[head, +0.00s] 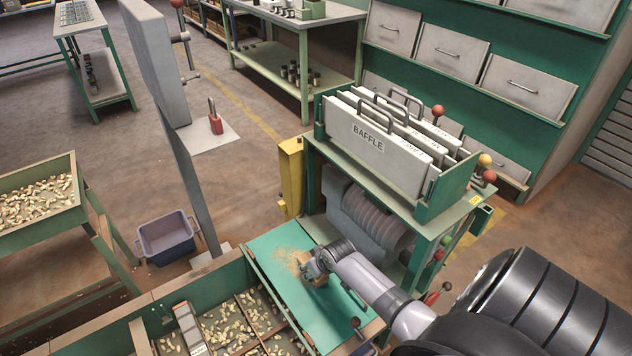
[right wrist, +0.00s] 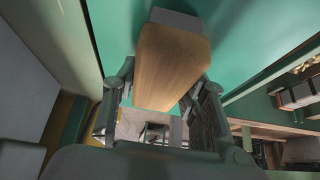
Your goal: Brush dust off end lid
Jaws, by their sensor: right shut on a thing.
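The end lid (head: 284,247) is a flat teal panel at the end of the nut hopper, below the machine. A patch of tan dust (head: 292,258) lies on its upper middle part. My right gripper (head: 314,272) is over the lid, beside the dust, and mostly covers what it holds in the head view. In the right wrist view it is shut on a wooden block brush (right wrist: 170,65) with a grey end against the teal surface. I cannot tell exactly how firmly the brush touches the lid. My left gripper is not in view.
The hopper bin (head: 205,291) with loose nuts adjoins the lid on the left. The machine with baffle plates (head: 375,141) stands just behind it. A grey-blue tub (head: 166,238) is on the floor at left, near a tray of nuts (head: 75,217).

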